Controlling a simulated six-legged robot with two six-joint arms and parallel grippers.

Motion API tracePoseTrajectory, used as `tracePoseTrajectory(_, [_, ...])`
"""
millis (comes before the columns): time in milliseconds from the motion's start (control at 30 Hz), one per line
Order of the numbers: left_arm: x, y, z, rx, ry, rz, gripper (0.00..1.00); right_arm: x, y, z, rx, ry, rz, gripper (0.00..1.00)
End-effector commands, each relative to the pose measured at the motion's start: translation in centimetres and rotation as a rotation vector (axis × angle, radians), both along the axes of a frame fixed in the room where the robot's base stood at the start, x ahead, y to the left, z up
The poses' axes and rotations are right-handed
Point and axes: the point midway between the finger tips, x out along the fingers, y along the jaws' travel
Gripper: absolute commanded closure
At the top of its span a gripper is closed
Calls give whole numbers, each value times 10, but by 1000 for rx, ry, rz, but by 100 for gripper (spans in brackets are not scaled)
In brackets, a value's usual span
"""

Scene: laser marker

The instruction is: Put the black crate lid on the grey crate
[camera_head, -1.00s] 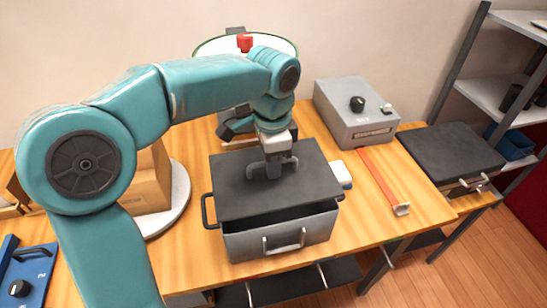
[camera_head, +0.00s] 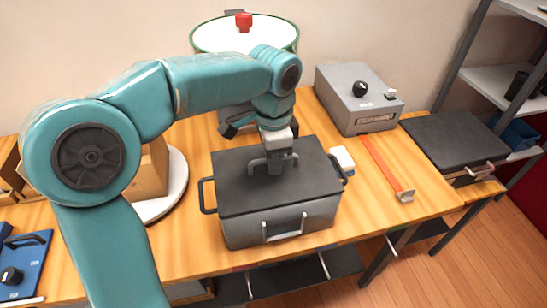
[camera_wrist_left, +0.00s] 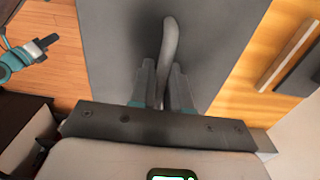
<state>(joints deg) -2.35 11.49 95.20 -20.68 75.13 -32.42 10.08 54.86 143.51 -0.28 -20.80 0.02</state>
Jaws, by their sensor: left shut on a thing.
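The black crate lid (camera_head: 240,192) lies flat over the grey crate (camera_head: 248,232) on the wooden table. Its edges line up with the crate's rim, and no gap shows along the front. My left gripper (camera_head: 277,160) is above the lid's middle, shut on the lid's handle. The wrist view shows my left gripper's fingers (camera_wrist_left: 164,88) around the curved handle (camera_wrist_left: 169,45), with the dark lid (camera_wrist_left: 225,35) below. The crate's inside is hidden by the lid. My right gripper is not seen in the head view.
A grey box with a black knob (camera_head: 357,98) stands behind right, with an orange strip (camera_head: 386,166) before it. A white block (camera_head: 342,157) is close to the crate's right side. A second black-topped case (camera_head: 452,135) sits at far right. A cardboard box (camera_head: 152,172) is left.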

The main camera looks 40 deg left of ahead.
Motion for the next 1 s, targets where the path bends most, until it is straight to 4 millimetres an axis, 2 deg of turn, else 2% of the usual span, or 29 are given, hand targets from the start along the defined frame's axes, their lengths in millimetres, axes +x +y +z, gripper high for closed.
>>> tracePoseTrajectory(267, [0, 0, 0, 0, 0, 0, 100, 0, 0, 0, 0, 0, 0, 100])
tracePoseTrajectory(300, [0, 0, 0, 0, 0, 0, 70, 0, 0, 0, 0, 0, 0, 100])
tracePoseTrajectory(367, [0, 0, 0, 0, 0, 0, 53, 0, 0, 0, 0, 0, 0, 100])
tracePoseTrajectory(667, [0, 0, 1, 0, 0, 0, 53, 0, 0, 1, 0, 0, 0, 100])
tracePoseTrajectory(1000, [0, 0, 29, 0, 0, 0, 53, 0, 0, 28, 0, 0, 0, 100])
